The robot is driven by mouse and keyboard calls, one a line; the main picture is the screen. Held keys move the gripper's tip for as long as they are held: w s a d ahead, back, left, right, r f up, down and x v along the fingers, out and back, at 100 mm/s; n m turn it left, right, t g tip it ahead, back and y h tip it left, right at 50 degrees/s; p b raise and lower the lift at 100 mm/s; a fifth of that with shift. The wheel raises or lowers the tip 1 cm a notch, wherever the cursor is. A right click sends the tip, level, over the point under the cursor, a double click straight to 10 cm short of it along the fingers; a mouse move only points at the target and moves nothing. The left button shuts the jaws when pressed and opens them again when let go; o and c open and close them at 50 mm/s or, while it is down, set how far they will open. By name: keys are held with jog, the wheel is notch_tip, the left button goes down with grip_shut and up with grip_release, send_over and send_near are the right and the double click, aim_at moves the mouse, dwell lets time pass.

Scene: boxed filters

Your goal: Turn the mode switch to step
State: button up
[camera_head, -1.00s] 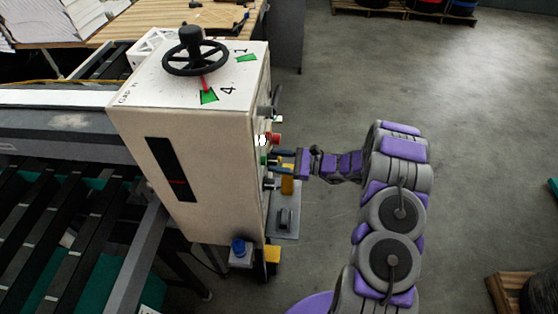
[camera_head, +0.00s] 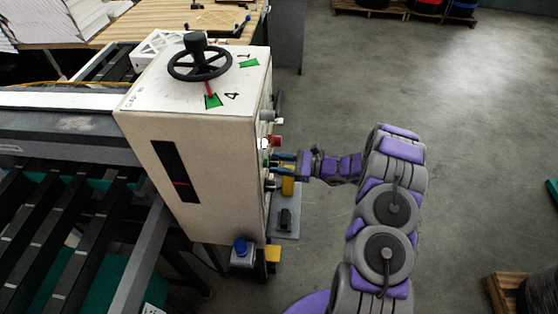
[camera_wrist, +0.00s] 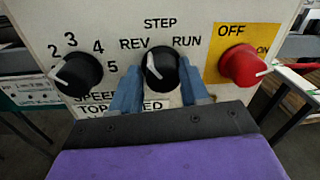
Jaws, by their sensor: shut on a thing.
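The mode switch (camera_wrist: 161,68) is a black round knob in the middle of the wrist view, with the labels REV, STEP and RUN around its top. Its white pointer line leans up and left, between REV and STEP. My gripper (camera_wrist: 160,76) has its two blue fingers on either side of this knob, shut on it. In the head view my gripper (camera_head: 282,161) reaches from the right to the panel side of the cream control box (camera_head: 215,165). The mode switch is hard to make out there.
A black speed knob (camera_wrist: 77,74) is left of the switch, and a red OFF/ON knob (camera_wrist: 243,65) on a yellow plate is right. A black handwheel (camera_head: 199,62) tops the box. Slatted rails (camera_head: 60,245) lie left. Open floor (camera_head: 465,130) lies right.

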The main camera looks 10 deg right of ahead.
jog(key=shift+w+d+r+m+p, duration=0.15)
jog(key=shift+m+p, duration=0.95)
jog(key=shift+m, duration=0.6)
jog(key=shift+w+r+m+p, duration=0.1)
jog(key=shift+m+p, duration=0.95)
jog(key=shift+m, duration=0.65)
jog(key=shift+s+f, duration=0.1)
jog(key=o, duration=0.7)
jog(key=shift+c, duration=0.2)
jog(key=shift+o, duration=1.4)
jog(key=shift+w+d+f, duration=0.1)
jog(key=shift+w+f, duration=0.05)
jog(key=shift+w, duration=0.1)
jog(key=shift+s, duration=0.15)
jog(key=v, duration=1.7)
jog(key=shift+d+r, duration=0.25)
jog(key=shift+d, duration=0.05)
